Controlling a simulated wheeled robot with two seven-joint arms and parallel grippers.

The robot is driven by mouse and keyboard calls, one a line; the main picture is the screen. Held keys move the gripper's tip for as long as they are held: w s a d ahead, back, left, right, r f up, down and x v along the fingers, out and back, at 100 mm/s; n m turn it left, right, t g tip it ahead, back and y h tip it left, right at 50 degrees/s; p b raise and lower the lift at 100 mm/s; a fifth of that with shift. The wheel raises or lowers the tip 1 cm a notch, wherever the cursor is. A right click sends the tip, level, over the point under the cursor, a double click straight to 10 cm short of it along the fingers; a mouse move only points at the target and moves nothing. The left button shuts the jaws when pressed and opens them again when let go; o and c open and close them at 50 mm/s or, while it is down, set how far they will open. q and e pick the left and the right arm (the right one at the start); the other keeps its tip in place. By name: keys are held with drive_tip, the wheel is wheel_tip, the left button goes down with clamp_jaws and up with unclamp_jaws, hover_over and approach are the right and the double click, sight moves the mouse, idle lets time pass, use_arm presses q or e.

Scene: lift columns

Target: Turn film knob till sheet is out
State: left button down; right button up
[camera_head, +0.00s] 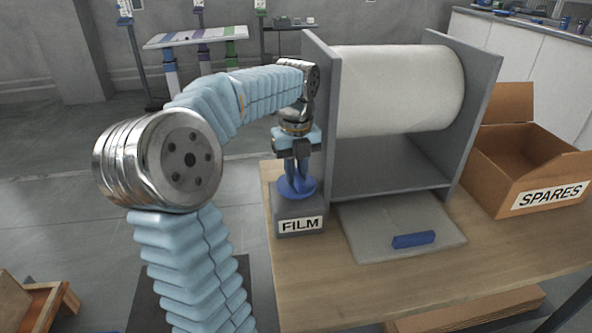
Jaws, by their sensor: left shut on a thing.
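The blue film knob (306,191) sits on top of a grey block labelled FILM (298,223), at the table's left front. My left gripper (297,178) points down from above and is shut on the knob, whose upper part is partly hidden by the fingers. A large white film roll (400,90) is held between two grey side plates (335,130) behind the block. A flat grey board (385,240) lies in front of the roll stand, with no film sheet showing on it. My right gripper is not in view.
A dark blue bar (413,239) lies on the grey board. An open cardboard box labelled SPARES (540,175) stands at the table's right. The wooden table's (310,290) front strip is clear. A wooden crate (40,300) stands at lower left.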

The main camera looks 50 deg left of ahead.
sight(296, 172)
use_arm(q)
drive_tip(key=shift+s+d+f, duration=0.1)
drive_tip(key=shift+f, duration=0.15)
drive_tip(key=c, duration=1)
unclamp_jaws()
drive_tip(key=shift+c, duration=0.2)
drive_tip(key=shift+r, duration=0.1)
wheel_tip(296, 172, up, 14)
